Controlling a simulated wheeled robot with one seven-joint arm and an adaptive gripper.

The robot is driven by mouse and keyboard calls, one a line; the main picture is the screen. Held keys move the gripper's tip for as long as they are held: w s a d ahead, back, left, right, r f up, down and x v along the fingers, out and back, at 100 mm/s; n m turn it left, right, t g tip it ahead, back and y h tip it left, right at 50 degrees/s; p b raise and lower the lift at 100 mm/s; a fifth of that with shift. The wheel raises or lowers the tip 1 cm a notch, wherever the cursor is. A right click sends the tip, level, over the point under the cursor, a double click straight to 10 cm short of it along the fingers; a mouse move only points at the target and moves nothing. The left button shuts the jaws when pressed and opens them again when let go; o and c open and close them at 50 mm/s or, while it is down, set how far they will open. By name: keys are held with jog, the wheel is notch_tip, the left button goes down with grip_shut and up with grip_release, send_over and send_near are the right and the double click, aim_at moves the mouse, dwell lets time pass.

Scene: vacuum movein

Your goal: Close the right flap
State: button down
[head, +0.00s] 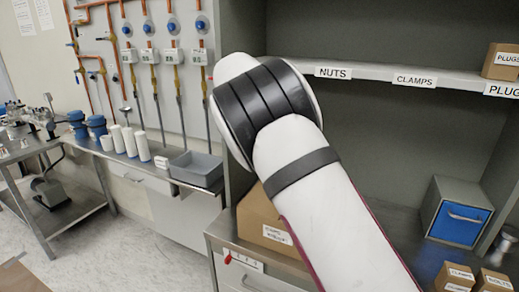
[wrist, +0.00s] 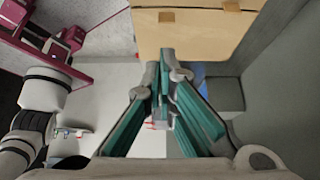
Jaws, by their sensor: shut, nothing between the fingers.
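A brown cardboard box (head: 262,222) with a white label stands on the counter in the head view, partly hidden behind my arm. I cannot tell whether this surface is the right flap or another part of the box. My gripper (wrist: 168,62) is shut and empty, its fingertips at the lower edge of the cardboard. I cannot tell whether they touch it. The gripper is out of sight in the head view.
A shelf (head: 365,72) labelled nuts and clamps runs above the counter. A blue-fronted bin (head: 461,213) and small cardboard boxes (head: 456,277) stand to the right. A grey tray (head: 196,169) sits on the left bench. Open floor (head: 110,245) lies at the left.

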jog(key=w+a+f+b+v, duration=0.1)
jog(key=b+v, duration=0.1)
jog(key=v, duration=0.3)
jog(key=s+d+r+n+t+y, duration=0.1)
jog(key=s+d+r+n+y, duration=0.2)
jog(key=s+d+r+n, duration=0.3)
jog(key=s+d+r+n+t+y, duration=0.2)
jog(key=s+d+r+n, duration=0.15)
jog(key=s+d, duration=0.4)
jog(key=s+f+n+t, duration=0.1)
jog(key=s+f+n, duration=0.2)
jog(key=s, duration=0.5)
jog(key=s+f+n+t, duration=0.2)
jog(key=s+f+n, duration=0.1)
jog(key=s+n, duration=0.3)
jog(key=s+f+n+t+p, duration=0.1)
jog(key=s+f+n, duration=0.3)
jog(key=s, duration=0.6)
jog(key=shift+n+y, duration=0.3)
jog(key=shift+n, duration=0.45)
